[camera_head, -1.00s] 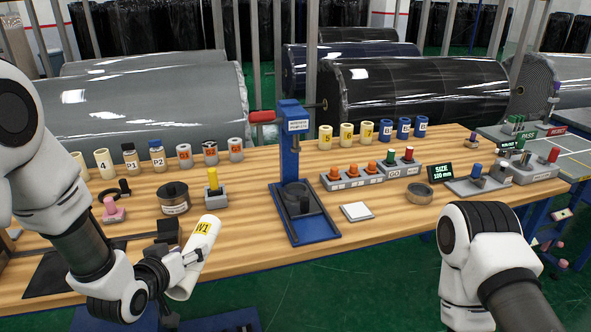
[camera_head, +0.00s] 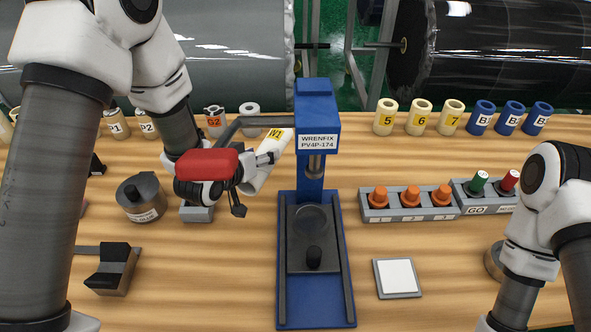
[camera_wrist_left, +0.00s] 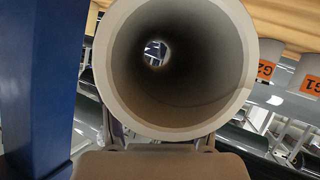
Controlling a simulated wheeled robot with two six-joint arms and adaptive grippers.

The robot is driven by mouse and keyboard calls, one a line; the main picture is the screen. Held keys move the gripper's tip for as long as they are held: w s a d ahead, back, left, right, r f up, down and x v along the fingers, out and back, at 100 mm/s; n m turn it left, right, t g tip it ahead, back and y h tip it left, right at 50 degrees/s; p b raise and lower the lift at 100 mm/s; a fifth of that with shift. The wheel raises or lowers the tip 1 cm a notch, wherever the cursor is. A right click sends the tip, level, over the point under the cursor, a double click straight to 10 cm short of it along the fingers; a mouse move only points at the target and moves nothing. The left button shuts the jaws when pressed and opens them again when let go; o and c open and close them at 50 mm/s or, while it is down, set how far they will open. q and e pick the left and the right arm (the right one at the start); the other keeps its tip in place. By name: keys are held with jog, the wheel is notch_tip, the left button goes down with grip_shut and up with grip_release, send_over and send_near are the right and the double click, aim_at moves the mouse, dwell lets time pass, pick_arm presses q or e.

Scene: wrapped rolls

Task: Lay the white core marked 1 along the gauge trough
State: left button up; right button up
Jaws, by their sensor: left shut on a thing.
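The white core W1 (camera_head: 265,165), with a yellow label, is held tilted above the table just left of the blue press. My left gripper (camera_head: 262,159) is shut on it, partly hidden behind the press's red lever handle. In the left wrist view the core (camera_wrist_left: 178,115) shows its round open end and hollow inside. A dark block with a notched top (camera_head: 112,268) stands at the front left; I cannot tell whether it is the gauge trough. No trough is clearly labelled. My right arm shows at the right edge, but its gripper is out of view.
The blue press (camera_head: 318,150) stands beside the core, its red handle (camera_head: 207,165) reaching over my left gripper. Labelled cores line the back. An orange-knobbed panel (camera_head: 408,203) and white pad (camera_head: 397,278) are right.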

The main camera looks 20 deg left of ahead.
pick_arm(q)
jog(key=f, duration=0.1)
jog(key=s+f, duration=0.1)
jog(key=shift+f, duration=0.35)
jog(key=f, duration=0.2)
jog(key=w+f, duration=0.1)
jog(key=f, duration=0.1)
jog(key=shift+f+p, duration=0.15)
jog(key=shift+p, duration=0.2)
jog(key=shift+s, duration=0.2)
jog(key=shift+f, duration=0.1)
jog(key=o, duration=1.3)
jog(key=shift+w, duration=0.15)
jog(key=shift+c, duration=0.2)
pick_arm(e)
jog(key=shift+s+r, duration=0.1)
jog(key=shift+r, duration=0.15)
jog(key=shift+r, duration=0.1)
